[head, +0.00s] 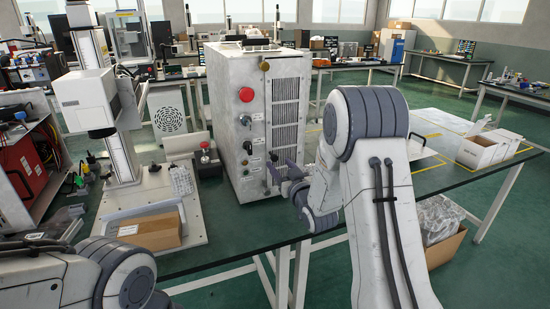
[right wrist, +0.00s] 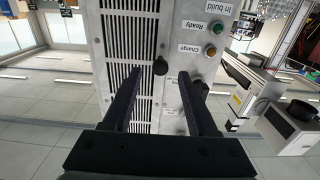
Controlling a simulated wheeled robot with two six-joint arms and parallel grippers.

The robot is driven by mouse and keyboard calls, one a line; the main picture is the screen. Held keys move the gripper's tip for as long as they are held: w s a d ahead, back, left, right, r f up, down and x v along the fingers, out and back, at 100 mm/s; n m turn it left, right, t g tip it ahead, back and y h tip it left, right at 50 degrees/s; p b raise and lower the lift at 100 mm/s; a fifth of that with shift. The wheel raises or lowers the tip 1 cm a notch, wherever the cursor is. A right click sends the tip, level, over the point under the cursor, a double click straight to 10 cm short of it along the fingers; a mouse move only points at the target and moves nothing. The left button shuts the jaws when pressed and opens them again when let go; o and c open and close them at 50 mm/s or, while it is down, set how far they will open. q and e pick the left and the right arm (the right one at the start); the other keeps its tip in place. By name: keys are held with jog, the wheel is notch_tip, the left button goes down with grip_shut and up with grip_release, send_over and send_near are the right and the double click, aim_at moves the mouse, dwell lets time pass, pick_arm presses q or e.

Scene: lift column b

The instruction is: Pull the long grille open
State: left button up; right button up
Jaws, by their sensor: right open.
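The long grille (head: 285,112) is a tall slotted panel on the front of a grey metal cabinet (head: 226,130). It looks flush with the cabinet front. In the right wrist view the grille (right wrist: 122,40) fills the upper left, and a dark round knob (right wrist: 160,66) sits by its edge. My right gripper (head: 283,174) is at the lower part of the cabinet front. In the wrist view its two fingers (right wrist: 161,76) are apart, with the knob showing between their tips; I cannot tell how deep it sits. My left arm shows at the lower left, but its gripper is out of view.
A red button (head: 246,94) and several switches line the cabinet front beside the grille. A white machine (head: 88,100) with a cardboard box (head: 150,231) on its base stands left. White open boxes (head: 482,150) lie at the right. The table's front edge is close below the cabinet.

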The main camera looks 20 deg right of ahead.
aim_at(275, 159)
jog(key=w, duration=0.5)
jog(key=shift+a, duration=0.1)
grip_shut()
dwell(1.3)
